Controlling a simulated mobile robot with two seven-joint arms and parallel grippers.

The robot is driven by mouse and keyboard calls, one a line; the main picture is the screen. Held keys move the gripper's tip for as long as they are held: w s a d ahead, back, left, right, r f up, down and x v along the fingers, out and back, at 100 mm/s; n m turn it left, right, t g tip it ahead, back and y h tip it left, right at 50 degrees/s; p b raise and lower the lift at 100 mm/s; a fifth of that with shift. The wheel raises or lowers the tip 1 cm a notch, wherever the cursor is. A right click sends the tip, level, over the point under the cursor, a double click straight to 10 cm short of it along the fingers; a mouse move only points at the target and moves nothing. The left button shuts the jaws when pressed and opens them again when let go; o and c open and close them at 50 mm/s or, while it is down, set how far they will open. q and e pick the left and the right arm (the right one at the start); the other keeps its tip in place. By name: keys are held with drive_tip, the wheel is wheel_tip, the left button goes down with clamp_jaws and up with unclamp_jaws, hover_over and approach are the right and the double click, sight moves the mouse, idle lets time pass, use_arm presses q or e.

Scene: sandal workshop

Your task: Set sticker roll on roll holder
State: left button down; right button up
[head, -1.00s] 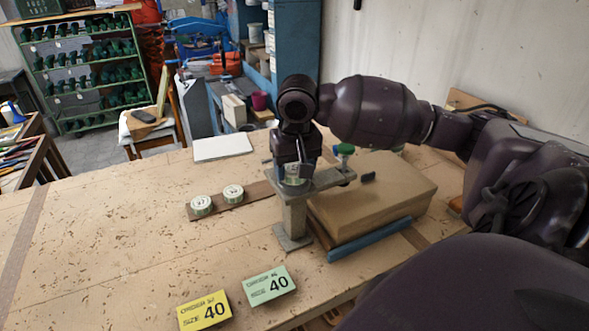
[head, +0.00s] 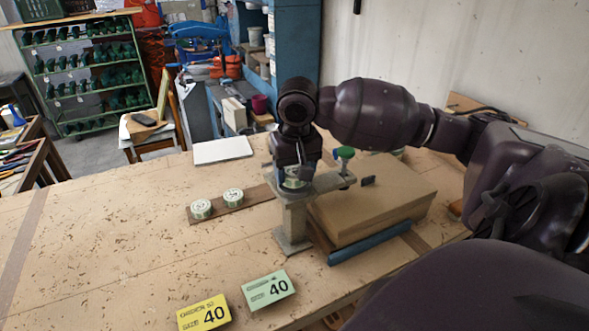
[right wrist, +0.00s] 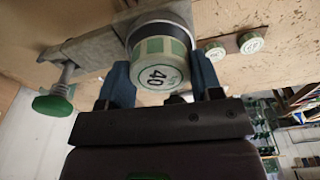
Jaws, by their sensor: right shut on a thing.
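My right gripper (head: 294,180) is shut on a sticker roll (right wrist: 161,65), pale with green squares and a "40" label. In the head view the roll (head: 293,184) shows only partly below the gripper. The grey metal roll holder (head: 294,222) stands on the bench, with a flat top plate and a green-knobbed screw (head: 345,153). The held roll is at the left end of the holder's top. In the right wrist view it is against a round grey part of the holder (right wrist: 158,18); I cannot tell whether it is fully seated. My left gripper is not in view.
Two more rolls (head: 201,208) (head: 233,195) sit on a brown strip (head: 258,194) left of the holder. A brown box (head: 385,200) and blue bar (head: 370,241) lie close on its right. Yellow (head: 204,313) and green (head: 268,289) size cards lie in front. The left bench is clear.

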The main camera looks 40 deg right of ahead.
drive_tip(key=shift+f, duration=0.75)
drive_tip(key=shift+r, duration=0.85)
idle(0.3)
drive_tip(key=shift+f, duration=0.85)
idle(0.8)
drive_tip(key=o, duration=0.7)
drive_tip(key=shift+s+a+r, duration=0.1)
drive_tip(key=shift+s+r, duration=0.1)
drive_tip(key=shift+r, duration=1.65)
drive_tip(key=shift+s+a+r, duration=0.1)
drive_tip(key=shift+s+r, duration=0.1)
drive_tip(key=shift+r, duration=1.6)
drive_tip(key=shift+s+a+r, duration=0.1)
drive_tip(key=shift+s+r, duration=0.1)
drive_tip(key=shift+r, duration=1.65)
